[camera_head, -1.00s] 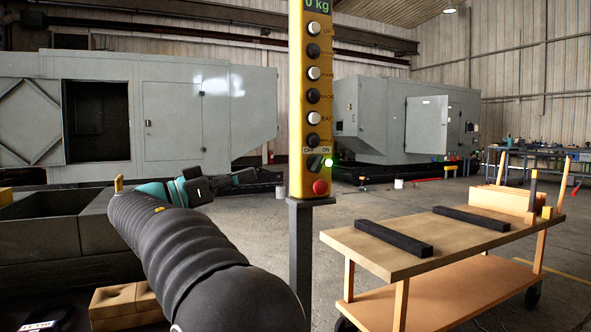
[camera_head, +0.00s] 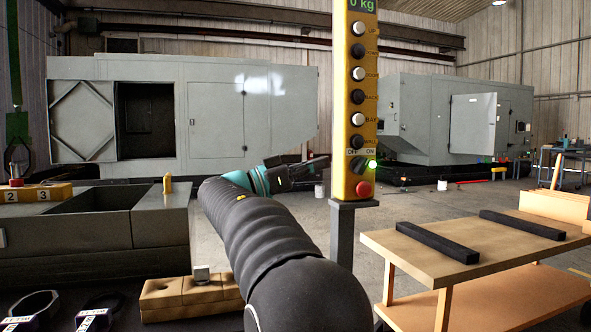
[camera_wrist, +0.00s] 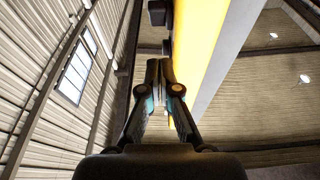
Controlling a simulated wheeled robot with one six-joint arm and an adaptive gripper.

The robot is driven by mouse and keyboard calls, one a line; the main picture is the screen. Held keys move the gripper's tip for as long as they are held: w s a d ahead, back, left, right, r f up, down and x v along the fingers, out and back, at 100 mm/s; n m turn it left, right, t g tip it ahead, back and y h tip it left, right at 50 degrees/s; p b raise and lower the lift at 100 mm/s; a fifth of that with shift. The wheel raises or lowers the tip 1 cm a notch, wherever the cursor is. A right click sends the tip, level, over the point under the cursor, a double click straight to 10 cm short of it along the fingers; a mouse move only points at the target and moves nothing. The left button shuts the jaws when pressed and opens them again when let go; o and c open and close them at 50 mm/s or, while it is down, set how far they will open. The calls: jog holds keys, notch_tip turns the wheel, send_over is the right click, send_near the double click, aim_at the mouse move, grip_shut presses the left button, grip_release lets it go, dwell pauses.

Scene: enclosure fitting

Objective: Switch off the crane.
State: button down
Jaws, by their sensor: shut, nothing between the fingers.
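The crane's control panel (camera_head: 341,110) is a tall yellow box on a grey post, with a column of black and white push buttons. In the wrist view the shut fingertips (camera_wrist: 165,72) point along the yellow panel (camera_wrist: 202,40); the knob cannot be made out there.
A wooden trolley (camera_head: 432,258) with two black bars stands at right. A dark grey bench (camera_head: 120,235) and a wooden block (camera_head: 190,298) are at left. Large grey enclosures (camera_head: 215,115) stand behind. Open floor lies behind the panel.

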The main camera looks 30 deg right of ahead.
aim_at(359, 165)
jog(key=d, duration=0.2)
jog(key=s+d, duration=0.1)
jog(key=d, duration=0.2)
jog(key=shift+s+f, duration=0.1)
jog(key=shift+f, duration=0.1)
jog(key=shift+s+d+f, duration=0.15)
jog(key=shift+d+f, duration=0.25)
jog(key=shift+d, duration=0.25)
jog(key=shift+a, duration=0.5)
jog(key=shift+d+f, duration=0.2)
jog(key=shift+d, duration=0.25)
jog(key=shift+h+b, duration=0.3)
jog(key=shift+b, duration=0.4)
